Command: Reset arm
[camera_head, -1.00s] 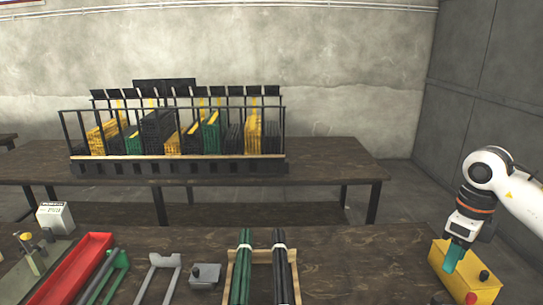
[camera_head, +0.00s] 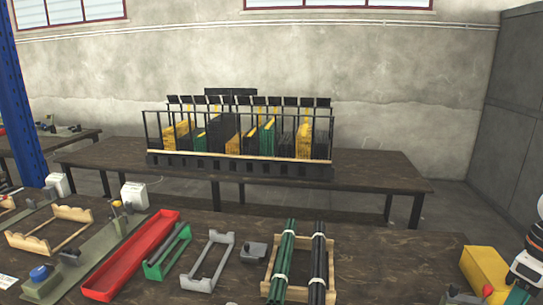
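My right gripper (camera_head: 517,294) is at the bottom right edge in the head view, with teal fingers partly cut off by the frame. It is beside a yellow box (camera_head: 485,270) with a red button on the near table. Whether its fingers are open or shut does not show. My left gripper is not in view.
The near table (camera_head: 390,262) holds a red tray (camera_head: 131,256), a green holder (camera_head: 168,252), a grey holder (camera_head: 208,262), and a wooden rack (camera_head: 270,270) with green and black rod bundles. A loaded rack (camera_head: 240,165) stands on the far table (camera_head: 385,172).

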